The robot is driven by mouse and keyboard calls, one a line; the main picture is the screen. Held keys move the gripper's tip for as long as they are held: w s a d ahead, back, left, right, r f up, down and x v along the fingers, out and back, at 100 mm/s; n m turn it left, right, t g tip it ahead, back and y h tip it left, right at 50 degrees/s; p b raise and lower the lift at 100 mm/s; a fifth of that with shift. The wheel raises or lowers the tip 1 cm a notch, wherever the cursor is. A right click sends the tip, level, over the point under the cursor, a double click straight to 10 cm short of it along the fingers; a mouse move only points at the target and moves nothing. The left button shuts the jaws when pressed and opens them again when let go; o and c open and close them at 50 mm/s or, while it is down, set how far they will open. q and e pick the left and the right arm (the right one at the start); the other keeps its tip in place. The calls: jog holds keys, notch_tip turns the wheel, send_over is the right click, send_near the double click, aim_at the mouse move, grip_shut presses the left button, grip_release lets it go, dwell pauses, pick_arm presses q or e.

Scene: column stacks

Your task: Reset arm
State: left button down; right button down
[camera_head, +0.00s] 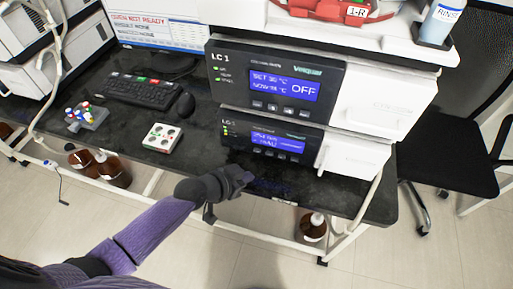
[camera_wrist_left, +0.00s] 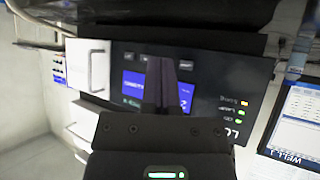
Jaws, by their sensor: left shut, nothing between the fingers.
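My left arm comes in from the lower left in the head view, with a purple sleeve-like link. My left gripper (camera_head: 243,178) is over the front part of the black bench, just in front of the lower LC unit (camera_head: 270,140). In the left wrist view, the gripper's fingers (camera_wrist_left: 160,85) are together with nothing between them. Behind them is the dark front panel of an LC unit (camera_wrist_left: 222,85) with a blue screen, seen turned over. Whether the fingers touch the panel cannot be told. My right gripper is not in view.
The upper LC 1 unit (camera_head: 275,82) reads OFF. Left of the units are a keyboard (camera_head: 142,91), a mouse (camera_head: 182,105), a white block with round wells (camera_head: 162,138) and a vial rack (camera_head: 86,117). Brown bottles (camera_head: 112,170) stand below. A black chair (camera_head: 450,170) is at right.

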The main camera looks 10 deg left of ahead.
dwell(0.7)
pick_arm(q)
jog(key=s+a+f+n+g+y, duration=0.3)
jog(key=s+a+f+y, duration=0.15)
jog(key=s+f, duration=0.8)
jog(key=s+a+f+g, duration=0.1)
jog(key=s+f, duration=0.4)
jog(key=s, duration=0.7)
jog(key=s+f+g+y, duration=0.1)
jog(key=s+f+g, duration=0.3)
jog(key=s, duration=0.8)
jog(key=shift+a+f+n+g, duration=0.3)
jog(key=shift+a+f+n, duration=0.1)
jog(key=shift+f, duration=0.3)
